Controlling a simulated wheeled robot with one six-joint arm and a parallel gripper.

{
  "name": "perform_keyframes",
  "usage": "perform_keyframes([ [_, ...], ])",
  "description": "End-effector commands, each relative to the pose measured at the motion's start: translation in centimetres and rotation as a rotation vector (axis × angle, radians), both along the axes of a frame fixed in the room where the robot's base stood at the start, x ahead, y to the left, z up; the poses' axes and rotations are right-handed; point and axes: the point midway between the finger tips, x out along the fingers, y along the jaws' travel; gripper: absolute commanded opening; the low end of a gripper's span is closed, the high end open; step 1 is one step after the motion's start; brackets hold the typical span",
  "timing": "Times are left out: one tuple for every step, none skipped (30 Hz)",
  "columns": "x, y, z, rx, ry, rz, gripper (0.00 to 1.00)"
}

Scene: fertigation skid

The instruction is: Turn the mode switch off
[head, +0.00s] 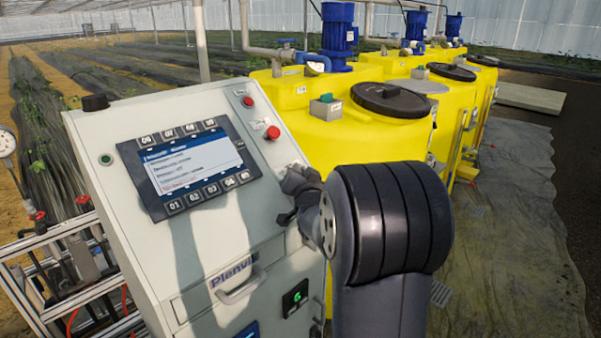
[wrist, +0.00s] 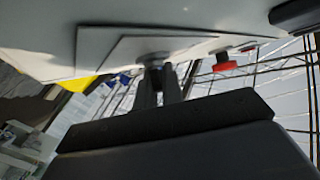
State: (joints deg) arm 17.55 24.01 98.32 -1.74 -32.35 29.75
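The grey control cabinet (head: 125,200) has a sloped front panel. My gripper (head: 290,196) is at the right side of this panel, below two red buttons. In the head view it covers the spot where it meets the panel, and no mode switch shows there. In the wrist view the two fingers of my gripper (wrist: 157,80) point up at a small round grey knob (wrist: 153,58), probably the mode switch, on a plate of the panel. A narrow gap shows between the fingers. The tips are at the knob, but I cannot tell whether they clamp it. Its setting cannot be read.
A red button (head: 272,132) and another red button (head: 248,101) sit just above my gripper. A screen with keys (head: 185,168) is to the left. A drawer handle (head: 241,286) sticks out below. Yellow tanks (head: 330,140) with blue motors stand behind the cabinet.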

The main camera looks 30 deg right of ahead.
Motion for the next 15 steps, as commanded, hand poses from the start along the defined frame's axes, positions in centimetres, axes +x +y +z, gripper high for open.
perform_keyframes([
  [-0.01,0.0,0.0,0.0,0.0,0.0,0.03],
  [-0.01,0.0,0.0,0.0,0.0,0.0,0.01],
  [-0.01,-0.01,0.0,0.0,0.0,0.0,0.0],
  [-0.01,-0.01,0.0,0.0,0.0,0.0,0.0],
  [-0.01,0.0,0.0,0.0,0.0,0.0,0.0],
  [-0.01,0.0,0.0,0.0,0.0,0.0,0.0],
  [-0.01,-0.01,0.0,0.0,0.0,0.0,0.0],
  [-0.01,-0.01,0.0,0.0,0.0,0.0,0.0],
  [-0.01,-0.01,0.0,0.0,0.0,0.0,0.0],
  [-0.01,-0.01,0.0,0.0,0.0,0.0,0.0],
  [-0.01,-0.01,-0.02,-0.001,0.0,0.001,0.0],
  [-0.02,-0.02,-0.05,-0.002,-0.001,0.003,0.0],
  [-0.02,-0.03,-0.05,-0.005,-0.001,0.004,0.0],
  [-0.02,-0.04,-0.08,-0.006,-0.003,0.007,0.0],
  [-0.03,-0.05,-0.11,-0.011,-0.004,0.011,0.0],
])
